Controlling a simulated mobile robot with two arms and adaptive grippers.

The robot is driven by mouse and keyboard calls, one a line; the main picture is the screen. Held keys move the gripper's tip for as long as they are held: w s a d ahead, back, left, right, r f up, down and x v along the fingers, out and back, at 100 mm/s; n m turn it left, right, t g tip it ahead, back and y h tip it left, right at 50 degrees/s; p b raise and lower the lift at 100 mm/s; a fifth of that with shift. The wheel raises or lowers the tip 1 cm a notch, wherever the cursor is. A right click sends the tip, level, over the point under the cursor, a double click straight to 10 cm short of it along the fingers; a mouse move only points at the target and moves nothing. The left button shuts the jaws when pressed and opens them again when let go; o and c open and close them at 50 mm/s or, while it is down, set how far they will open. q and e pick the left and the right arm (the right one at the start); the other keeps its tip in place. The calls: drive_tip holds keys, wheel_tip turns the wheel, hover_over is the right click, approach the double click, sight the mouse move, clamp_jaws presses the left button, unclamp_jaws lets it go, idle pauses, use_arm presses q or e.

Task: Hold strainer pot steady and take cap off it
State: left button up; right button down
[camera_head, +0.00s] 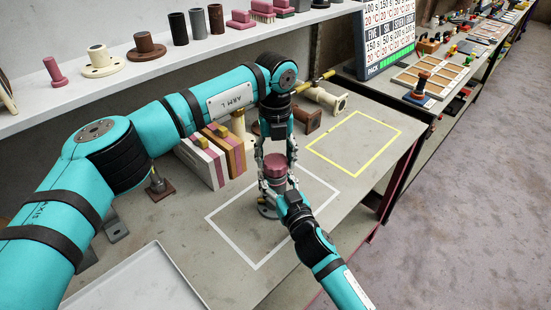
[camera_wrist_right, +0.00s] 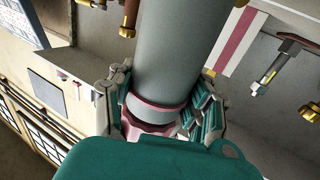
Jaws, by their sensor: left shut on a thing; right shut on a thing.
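The strainer pot (camera_wrist_right: 178,55) has a grey round body with a pink band near its cap end. It stands upright on the bench inside a white outline, and its grey foot (camera_head: 265,210) shows in the head view. Its dark pink cap (camera_head: 275,170) is on top, and part of it shows in the wrist view (camera_wrist_right: 142,130). My left gripper (camera_head: 276,158) comes from above, its fingers shut on either side of the cap. My right gripper (camera_head: 279,188) comes from the front right, shut around the upper pot body just below the cap. The fingers hide much of the pot.
Lined slabs (camera_head: 205,160) stand close to the left of the pot. Flanged pipes (camera_head: 325,98) lie behind it. A yellow outlined area (camera_head: 352,142) to the right is empty. A tray (camera_head: 130,285) lies at front left. A shelf (camera_head: 150,70) runs along the back.

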sight(275, 160)
use_arm(q)
drive_tip(key=shift+r, duration=0.15)
drive_tip(key=shift+r, duration=1.9)
use_arm(e)
drive_tip(key=c, duration=0.6)
unclamp_jaws()
drive_tip(key=shift+o, duration=0.6)
drive_tip(key=shift+s, duration=0.1)
